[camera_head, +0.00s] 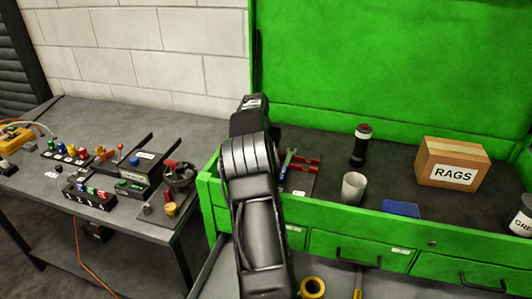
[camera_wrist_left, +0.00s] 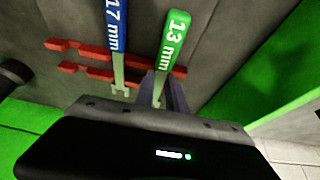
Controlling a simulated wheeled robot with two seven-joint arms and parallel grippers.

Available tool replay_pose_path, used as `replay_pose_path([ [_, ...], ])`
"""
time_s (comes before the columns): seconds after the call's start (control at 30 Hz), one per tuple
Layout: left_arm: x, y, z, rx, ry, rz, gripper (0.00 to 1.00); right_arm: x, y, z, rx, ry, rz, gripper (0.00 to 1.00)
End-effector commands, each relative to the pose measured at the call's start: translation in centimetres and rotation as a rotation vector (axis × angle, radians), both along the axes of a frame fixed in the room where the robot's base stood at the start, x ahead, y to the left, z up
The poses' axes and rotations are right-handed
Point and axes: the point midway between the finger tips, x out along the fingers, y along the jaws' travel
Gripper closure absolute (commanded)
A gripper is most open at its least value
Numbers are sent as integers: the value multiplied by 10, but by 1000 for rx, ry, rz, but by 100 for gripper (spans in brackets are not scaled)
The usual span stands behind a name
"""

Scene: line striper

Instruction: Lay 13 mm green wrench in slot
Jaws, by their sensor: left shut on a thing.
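The green 13 mm wrench (camera_wrist_left: 172,42) is in my left gripper (camera_wrist_left: 164,90), which is shut on its metal shaft, in the left wrist view. It lies over or beside the right end of the red slotted rack (camera_wrist_left: 92,72); I cannot tell whether it touches. The blue 17 mm wrench (camera_wrist_left: 117,25) lies across the rack just left of it, roughly parallel. In the head view the rack (camera_head: 306,165) and blue wrench (camera_head: 287,162) show right of my left arm, which hides the green wrench and gripper. My right gripper is in neither view.
The rack is in the green tool chest (camera_head: 405,240). Right of it stand a black flashlight (camera_head: 360,148), a grey cup (camera_head: 353,188), a blue item (camera_head: 401,208) and a RAGS box (camera_head: 450,165). A cluttered workbench (camera_head: 125,225) stands to the left.

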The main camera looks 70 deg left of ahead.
Motion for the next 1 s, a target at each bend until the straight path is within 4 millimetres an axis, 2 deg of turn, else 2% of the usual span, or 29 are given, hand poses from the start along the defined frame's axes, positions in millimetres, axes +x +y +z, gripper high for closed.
replay_pose_path([
  [0.5, 1, 0, -9, -1, 0, 0, 100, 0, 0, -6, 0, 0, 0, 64],
  [1.0, -1, -2, -12, -19, 6, 0, 100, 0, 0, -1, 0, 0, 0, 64],
])
